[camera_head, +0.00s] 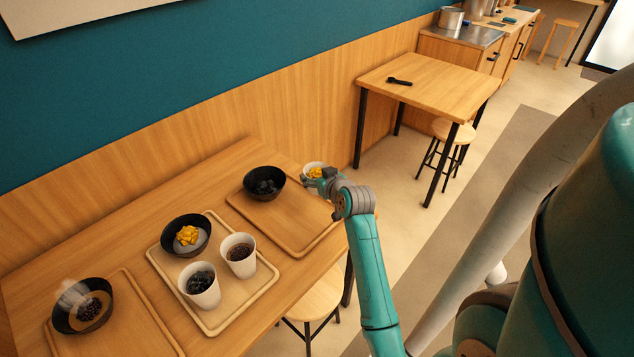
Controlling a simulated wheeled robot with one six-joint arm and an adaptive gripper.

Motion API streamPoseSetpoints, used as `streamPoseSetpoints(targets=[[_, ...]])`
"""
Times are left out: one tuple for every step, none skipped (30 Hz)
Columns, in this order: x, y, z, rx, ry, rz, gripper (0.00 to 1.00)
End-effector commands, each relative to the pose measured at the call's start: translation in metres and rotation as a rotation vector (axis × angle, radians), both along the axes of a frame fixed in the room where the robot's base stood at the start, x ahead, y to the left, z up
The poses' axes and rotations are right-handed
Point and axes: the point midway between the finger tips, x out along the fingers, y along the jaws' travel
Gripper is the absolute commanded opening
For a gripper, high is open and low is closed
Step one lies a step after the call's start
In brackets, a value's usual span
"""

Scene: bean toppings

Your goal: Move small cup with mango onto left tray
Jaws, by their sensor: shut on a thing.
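The small cup with mango (305,168) is a white cup with yellow cubes on top, near the far right corner of the near table. My gripper (317,180) is shut on this cup. The fingers and wrist cover much of the cup's front, and I cannot tell how high it is above the table. The left tray (134,322) is wooden and lies at the near left of the table, partly cut off by the frame. A black bowl (68,319) with dark beans stands on it, steam rising. The rest of the left tray is bare.
A paler middle tray (228,320) holds a black bowl with mango (180,246) and two white cups, one here (240,260). The right tray (298,228) holds a black bowl with dark cubes (262,188); its front is bare. A stool (318,298) stands by the table.

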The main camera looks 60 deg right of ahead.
Motion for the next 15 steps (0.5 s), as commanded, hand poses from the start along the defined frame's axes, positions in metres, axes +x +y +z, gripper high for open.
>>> streamPoseSetpoints(targets=[[0.0,0.0,0.001,0.0,0.0,0.0,0.34],[0.0,0.0,0.001,0.0,0.0,0.0,0.34],[0.0,0.0,0.001,0.0,0.0,0.0,0.34],[0.0,0.0,0.001,0.0,0.0,0.0,0.34],[0.0,0.0,0.001,0.0,0.0,0.0,0.34],[0.0,0.0,0.001,0.0,0.0,0.0,0.34],[0.0,0.0,0.001,0.0,0.0,0.0,0.34],[0.0,0.0,0.001,0.0,0.0,0.0,0.34],[0.0,0.0,0.002,-0.001,-0.001,0.0,0.34],[0.0,0.0,0.003,-0.001,-0.001,0.0,0.34],[0.0,0.0,0.005,-0.001,0.0,0.0,0.34],[0.0,0.0,0.009,-0.002,-0.001,0.0,0.34],[0.0,0.0,0.013,-0.003,-0.002,0.0,0.34],[0.0,0.0,0.017,-0.004,-0.002,0.0,0.34],[0.0,0.0,0.022,-0.004,-0.002,0.0,0.34]])
